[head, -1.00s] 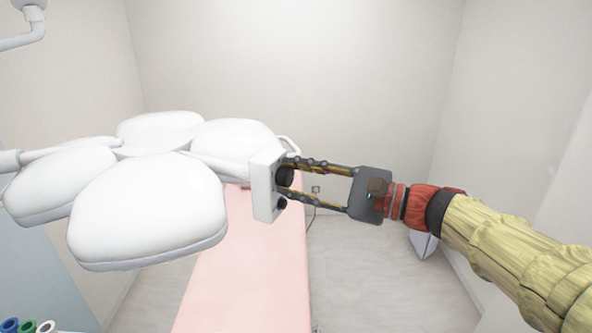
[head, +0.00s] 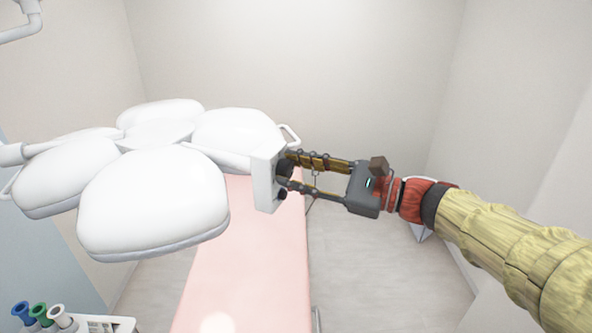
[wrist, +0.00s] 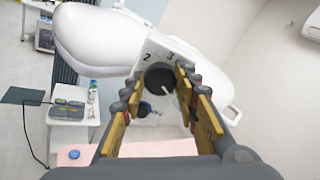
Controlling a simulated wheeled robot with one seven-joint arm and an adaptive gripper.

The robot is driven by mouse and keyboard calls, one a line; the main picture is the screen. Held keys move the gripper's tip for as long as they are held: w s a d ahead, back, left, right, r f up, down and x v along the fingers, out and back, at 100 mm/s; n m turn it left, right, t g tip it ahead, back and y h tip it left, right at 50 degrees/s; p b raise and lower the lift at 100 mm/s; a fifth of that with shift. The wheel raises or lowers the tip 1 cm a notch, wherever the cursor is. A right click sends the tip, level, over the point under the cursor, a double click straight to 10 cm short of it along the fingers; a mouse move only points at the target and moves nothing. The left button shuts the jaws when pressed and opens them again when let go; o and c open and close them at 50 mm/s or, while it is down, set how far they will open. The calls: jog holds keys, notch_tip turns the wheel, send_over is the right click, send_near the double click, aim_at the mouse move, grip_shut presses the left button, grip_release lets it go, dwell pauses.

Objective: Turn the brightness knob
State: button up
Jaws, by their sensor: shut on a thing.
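The surgical lamp (head: 150,195) has several white rounded heads and a white control box (head: 264,182) at its right end. The round black brightness knob (wrist: 160,79) sits on the box face, with the numbers 2 and 3 printed above it. A white pointer line on the knob points down and slightly right in the wrist view. My gripper (head: 289,172) reaches the box from the right and is shut on the knob, one finger on each side. In the head view the knob (head: 284,168) is partly hidden by the fingers. A smaller dark knob (wrist: 145,108) lies below it.
A pink treatment bed (head: 245,270) stretches below the lamp, with a bright light spot near the bottom of the head view. Bottles with coloured caps (head: 38,312) stand at bottom left. A side table (wrist: 78,115) shows in the wrist view.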

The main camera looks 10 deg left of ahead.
jog(key=o, duration=1.1)
jog(key=shift+o, duration=0.3)
jog(key=v, duration=1.2)
